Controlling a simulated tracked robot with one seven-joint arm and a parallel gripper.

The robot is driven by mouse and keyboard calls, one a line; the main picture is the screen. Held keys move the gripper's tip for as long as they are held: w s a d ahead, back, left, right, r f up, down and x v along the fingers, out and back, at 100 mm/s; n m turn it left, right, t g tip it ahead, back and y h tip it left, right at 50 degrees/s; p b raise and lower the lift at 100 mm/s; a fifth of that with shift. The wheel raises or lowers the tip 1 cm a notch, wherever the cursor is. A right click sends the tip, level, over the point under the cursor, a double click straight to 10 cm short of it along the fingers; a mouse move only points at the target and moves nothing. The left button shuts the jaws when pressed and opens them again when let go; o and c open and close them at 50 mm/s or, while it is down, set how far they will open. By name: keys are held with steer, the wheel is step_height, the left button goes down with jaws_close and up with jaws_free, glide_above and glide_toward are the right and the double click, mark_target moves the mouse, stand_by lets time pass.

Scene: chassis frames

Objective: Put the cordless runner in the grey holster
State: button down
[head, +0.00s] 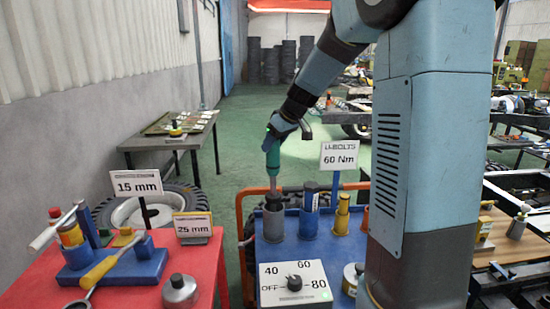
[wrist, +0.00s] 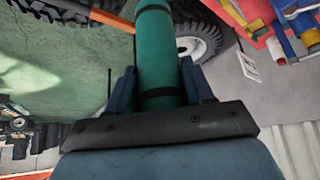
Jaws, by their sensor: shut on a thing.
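The cordless runner (head: 272,157) is a green cylinder with a thin greyish shaft, held upright with the shaft down. My gripper (head: 275,136) is shut on its upper part. In the wrist view the gripper (wrist: 160,88) has a blue finger on each side of the green body (wrist: 157,50), which has dark bands. The grey holster (head: 272,226) is a short upright cup on the blue cart top, directly below the runner in the head view. The shaft's lower end meets the holster's dark top in the picture; I cannot tell whether it is inside. The wrist view does not show the holster.
A blue holster (head: 309,223) with a dark-topped item and a yellow one (head: 341,220) stand to the right. A "60 Nm" sign (head: 339,155) rises behind them. A dial panel (head: 294,284) is in front. A red table (head: 205,262) with tools is at left.

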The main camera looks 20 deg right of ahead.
mark_target(274, 157)
steer(key=shift+f, duration=2.45)
steer(key=shift+c, duration=2.2)
jaws_free()
steer(key=v, duration=1.2)
steer(key=s+a+f+m+h, duration=0.1)
steer(key=s+m, duration=0.2)
steer(key=s, duration=1.2)
steer(key=s+a+f+m+h, duration=0.1)
steer(key=s+a+m+h, duration=0.1)
steer(key=s, duration=1.3)
steer(key=shift+s+a+f+m+h, duration=0.2)
steer(key=shift+s+f+m+h, duration=0.1)
steer(key=shift+m, duration=0.6)
